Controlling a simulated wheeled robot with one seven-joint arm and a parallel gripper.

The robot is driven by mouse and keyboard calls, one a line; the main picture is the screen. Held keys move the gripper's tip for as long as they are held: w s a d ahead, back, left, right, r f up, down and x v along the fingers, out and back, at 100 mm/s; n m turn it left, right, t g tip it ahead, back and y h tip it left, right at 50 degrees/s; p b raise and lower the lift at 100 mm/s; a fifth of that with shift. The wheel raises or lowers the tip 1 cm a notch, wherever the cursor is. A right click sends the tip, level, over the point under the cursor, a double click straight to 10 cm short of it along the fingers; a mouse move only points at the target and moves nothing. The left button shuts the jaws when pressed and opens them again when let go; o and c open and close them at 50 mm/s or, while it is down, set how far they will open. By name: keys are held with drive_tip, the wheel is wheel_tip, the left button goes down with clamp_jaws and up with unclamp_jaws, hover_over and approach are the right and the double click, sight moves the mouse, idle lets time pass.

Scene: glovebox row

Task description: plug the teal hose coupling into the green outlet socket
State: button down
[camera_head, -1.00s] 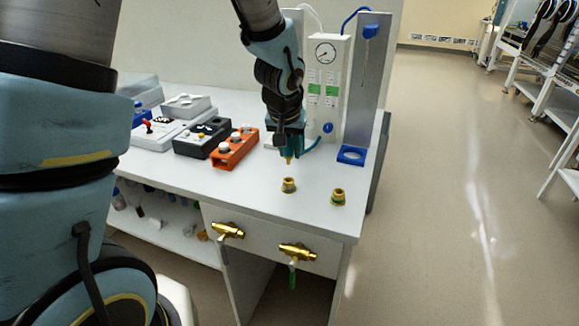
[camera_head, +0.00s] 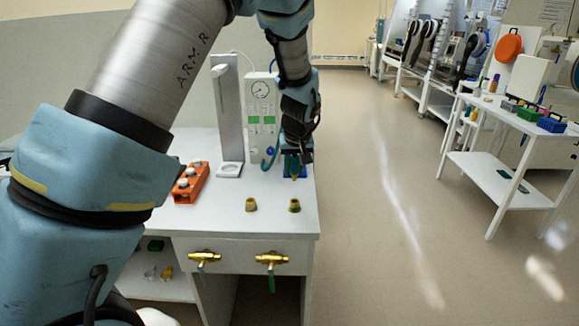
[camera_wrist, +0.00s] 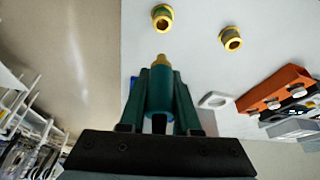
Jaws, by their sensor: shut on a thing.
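My gripper (camera_head: 296,172) is shut on the teal hose coupling (camera_wrist: 159,90), whose brass tip points away from the jaws in the wrist view. In the head view the coupling is mostly hidden by my gripper, and part of the teal hose (camera_head: 270,160) curves out to its left. The green outlet socket (camera_head: 294,206), brass with green colouring, stands on the bench at the right. It also shows at the top of the wrist view (camera_wrist: 162,18), with a gap between it and the brass tip. My gripper appears behind and above this socket.
A second brass socket (camera_head: 251,205) stands left of the green one. An orange control box (camera_head: 190,184), a grey post (camera_head: 228,110) and a gauge panel (camera_head: 262,105) stand farther back. Brass valves (camera_head: 204,258) project from the bench front. Open floor (camera_head: 400,200) lies right.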

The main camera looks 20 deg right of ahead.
drive_tip(key=shift+s+f, duration=0.1)
drive_tip(key=shift+s, duration=0.05)
drive_tip(key=shift+f+b, duration=2.4)
drive_tip(key=shift+f, duration=0.45)
drive_tip(key=shift+f+b, duration=1.45)
drive_tip(key=shift+f, duration=0.15)
drive_tip(key=c, duration=0.5)
unclamp_jaws()
drive_tip(key=shift+c, duration=0.2)
drive_tip(key=b+v, duration=0.2)
drive_tip(key=v, duration=0.8)
drive_tip(key=shift+r, duration=0.4)
